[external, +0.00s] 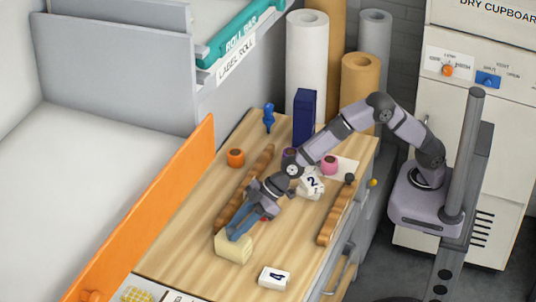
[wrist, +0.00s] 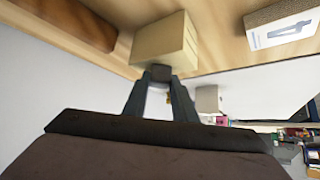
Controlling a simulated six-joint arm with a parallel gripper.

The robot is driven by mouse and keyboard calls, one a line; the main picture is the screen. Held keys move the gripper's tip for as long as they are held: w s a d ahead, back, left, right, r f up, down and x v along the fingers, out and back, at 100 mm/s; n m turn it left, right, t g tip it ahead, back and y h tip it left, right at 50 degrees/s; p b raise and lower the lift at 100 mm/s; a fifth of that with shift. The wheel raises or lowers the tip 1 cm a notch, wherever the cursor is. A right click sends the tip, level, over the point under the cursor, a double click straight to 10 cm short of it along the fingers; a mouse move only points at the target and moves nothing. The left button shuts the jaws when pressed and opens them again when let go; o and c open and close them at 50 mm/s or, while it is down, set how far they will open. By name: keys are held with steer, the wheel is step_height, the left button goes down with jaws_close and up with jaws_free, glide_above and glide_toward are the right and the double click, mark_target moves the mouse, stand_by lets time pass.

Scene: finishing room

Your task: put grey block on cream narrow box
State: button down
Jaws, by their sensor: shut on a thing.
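The cream narrow box (external: 233,250) lies on the wooden bench near its front left part. It also shows in the wrist view (wrist: 160,42), just beyond my fingertips. My gripper (external: 236,231) points down at the box's upper side. In the wrist view my gripper (wrist: 160,78) is shut on a small dark grey block (wrist: 161,73) between its fingertips. The block overlaps the near edge of the box in that view; I cannot tell whether they touch. In the external view the fingers hide the block.
A white block marked 4 (external: 274,278) lies to the right of the box. Two brown wavy rails, left (external: 262,160) and right (external: 336,212), lie along the bench. A block marked 2 (external: 311,184) and a navy box (external: 304,112) stand farther back. An orange panel (external: 150,215) borders the left edge.

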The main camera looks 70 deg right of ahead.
steer(key=c, duration=1.5)
jaws_free()
steer(key=shift+o, duration=0.2)
steer(key=shift+r, duration=0.15)
steer(key=b+v, duration=0.1)
steer(key=v, duration=1.1)
steer(key=s+d+f+m+g+h+p, duration=0.1)
steer(key=s+d+f+m+h+p, duration=0.15)
steer(key=d, duration=1.05)
steer(key=s+d+f+m+g+h+p, duration=0.2)
steer(key=s+d+m, duration=0.1)
steer(key=s+d, duration=0.6)
steer(key=s+d+f+m+g+h+p, duration=0.2)
steer(key=s+d, duration=0.7)
steer(key=d, duration=0.5)
steer(key=shift+s+m+g, duration=0.3)
steer(key=shift+m+g, duration=0.4)
steer(key=shift+m, duration=0.05)
